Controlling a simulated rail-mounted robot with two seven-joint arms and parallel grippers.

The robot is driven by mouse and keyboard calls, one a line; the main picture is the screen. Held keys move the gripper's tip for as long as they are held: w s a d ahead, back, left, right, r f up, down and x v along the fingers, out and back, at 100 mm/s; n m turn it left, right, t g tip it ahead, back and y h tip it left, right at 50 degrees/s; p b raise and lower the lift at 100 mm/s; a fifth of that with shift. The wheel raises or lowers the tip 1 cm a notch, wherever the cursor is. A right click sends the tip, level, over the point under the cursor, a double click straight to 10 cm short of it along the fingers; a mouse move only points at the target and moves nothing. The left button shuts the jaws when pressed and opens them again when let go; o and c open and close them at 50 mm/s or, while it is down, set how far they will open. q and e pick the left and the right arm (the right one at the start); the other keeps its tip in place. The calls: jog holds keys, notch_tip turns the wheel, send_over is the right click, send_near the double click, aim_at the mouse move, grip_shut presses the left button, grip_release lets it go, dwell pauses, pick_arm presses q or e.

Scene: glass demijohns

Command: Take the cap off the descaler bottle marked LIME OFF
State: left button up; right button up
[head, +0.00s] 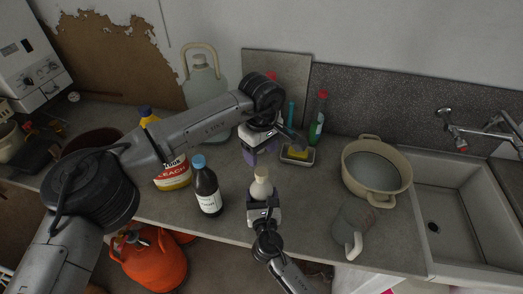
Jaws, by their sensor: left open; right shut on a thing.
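My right gripper (262,196) is shut on a small cream bottle (262,186) with a beige top (262,171), near the worktop's front edge. The bottle looks upright. I cannot read a label on it; the gripper hides its lower part. My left gripper (262,151) is open and empty, above and a little behind the bottle's top, apart from it. I cannot make out the words LIME OFF on any bottle.
A dark bottle (208,194) with a blue cap stands left of the cream bottle. A bleach bottle (173,172) is partly behind my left arm. A dish with a sponge (298,153), a green bottle (317,122) and a pot (376,172) stand right. The sink (450,205) is far right.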

aim_at(262, 171)
pick_arm(q)
jog(key=m, duration=0.6)
jog(key=shift+d, duration=0.1)
jog(key=shift+m, duration=0.3)
jog(key=shift+f, duration=3.95)
jog(key=shift+c, duration=0.2)
